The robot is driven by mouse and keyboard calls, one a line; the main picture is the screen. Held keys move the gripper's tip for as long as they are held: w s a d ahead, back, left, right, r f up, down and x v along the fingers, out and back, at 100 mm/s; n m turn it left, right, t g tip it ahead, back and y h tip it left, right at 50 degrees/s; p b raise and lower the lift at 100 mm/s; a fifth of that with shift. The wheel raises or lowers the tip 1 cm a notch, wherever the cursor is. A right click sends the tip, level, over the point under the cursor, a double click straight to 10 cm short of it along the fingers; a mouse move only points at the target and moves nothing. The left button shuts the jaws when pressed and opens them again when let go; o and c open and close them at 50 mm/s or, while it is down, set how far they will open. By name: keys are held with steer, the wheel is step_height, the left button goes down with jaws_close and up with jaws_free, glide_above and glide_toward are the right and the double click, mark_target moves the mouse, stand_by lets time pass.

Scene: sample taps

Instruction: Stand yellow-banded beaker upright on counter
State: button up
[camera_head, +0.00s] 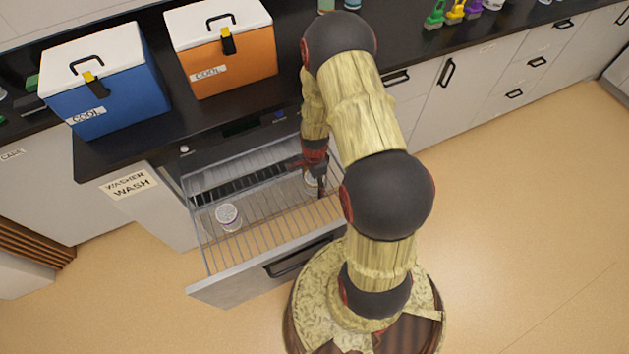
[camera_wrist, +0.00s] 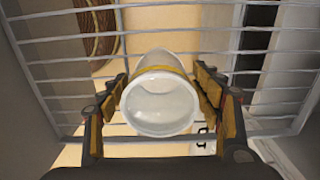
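The yellow-banded beaker (camera_wrist: 160,104) is a white, hollow cup with its open mouth facing the wrist camera and a yellow band farther down. It sits at the wire rack (camera_wrist: 70,50) of the pulled-out washer drawer. My gripper (camera_wrist: 161,72) reaches down around it, one finger on each side. The fingers are apart, with a narrow gap showing between each pad and the beaker. In the head view my gripper (camera_head: 316,184) is inside the drawer's right part, and the beaker (camera_head: 310,179) is mostly hidden behind it.
Another white beaker (camera_head: 228,217) stands in the rack's left part. The drawer front (camera_head: 240,283) juts out over the floor. A blue cooler (camera_head: 110,95) and an orange cooler (camera_head: 235,70) stand on the dark counter (camera_head: 125,150). Bottles stand farther back right.

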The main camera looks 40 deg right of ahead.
steer(key=c, duration=0.9)
